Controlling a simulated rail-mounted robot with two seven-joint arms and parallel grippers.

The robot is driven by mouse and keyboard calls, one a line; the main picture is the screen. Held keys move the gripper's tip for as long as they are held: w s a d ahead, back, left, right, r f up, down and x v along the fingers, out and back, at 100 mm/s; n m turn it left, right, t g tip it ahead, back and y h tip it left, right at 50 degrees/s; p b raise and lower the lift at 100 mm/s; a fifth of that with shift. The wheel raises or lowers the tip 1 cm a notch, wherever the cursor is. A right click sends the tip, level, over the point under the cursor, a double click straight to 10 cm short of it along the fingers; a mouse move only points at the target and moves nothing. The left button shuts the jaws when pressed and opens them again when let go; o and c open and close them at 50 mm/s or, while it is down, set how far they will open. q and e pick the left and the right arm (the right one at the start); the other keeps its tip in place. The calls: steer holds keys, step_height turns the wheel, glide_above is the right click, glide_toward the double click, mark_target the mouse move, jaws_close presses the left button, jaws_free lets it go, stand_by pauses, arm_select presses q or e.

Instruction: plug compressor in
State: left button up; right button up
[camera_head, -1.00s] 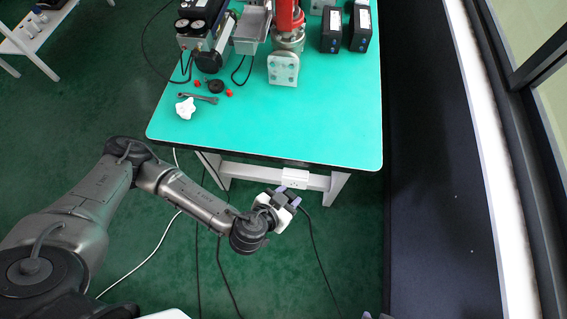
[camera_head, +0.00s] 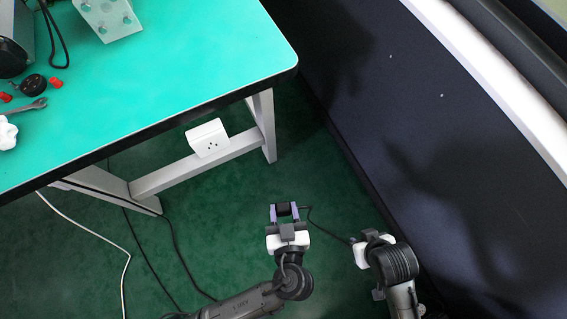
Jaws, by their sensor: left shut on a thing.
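The white socket box (camera_head: 207,138) is fixed to the table's lower crossbar, its dark holes facing me. My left gripper (camera_head: 284,211) is shut on a dark plug (camera_head: 284,208), held between its purple fingertips, to the right of and below the socket and apart from it. A black cable (camera_head: 325,223) runs from near the plug rightward to my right gripper (camera_head: 362,246). The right gripper is at the lower right, beside the dark wall; its fingertips are not clear, and I cannot tell whether it holds the cable. The compressor is only doubtfully in view at the upper left edge.
The green-topped table (camera_head: 180,75) fills the upper left, its front edge above the socket. A wrench (camera_head: 25,110), red caps and a white knob lie on it. Cables cross the floor at lower left. A dark wall panel (camera_head: 400,130) bounds the right side.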

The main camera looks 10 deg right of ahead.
arm_select(q)
steer(key=w+a+r+n+y+b, duration=0.25)
steer(key=w+a+y, duration=0.2)
steer(key=a, duration=0.25)
steer(key=n+t+y+p, duration=0.1)
steer(key=t, duration=0.1)
glide_toward(212, 144)
steer(key=shift+p+x, duration=0.45)
steer(key=shift+x, duration=2.3)
steer(key=shift+a+r, duration=0.1)
steer(key=shift+r, duration=0.1)
arm_select(e)
steer(key=shift+x, duration=0.95)
steer(key=shift+s, duration=0.25)
steer(key=shift+a+f, duration=0.1)
steer(key=shift+f, duration=0.1)
arm_select(q)
steer(key=shift+w, duration=0.25)
arm_select(e)
steer(key=shift+f, duration=0.1)
arm_select(q)
steer(key=shift+f+b, duration=0.1)
steer(key=shift+b, duration=0.25)
arm_select(e)
steer(key=shift+f, duration=0.1)
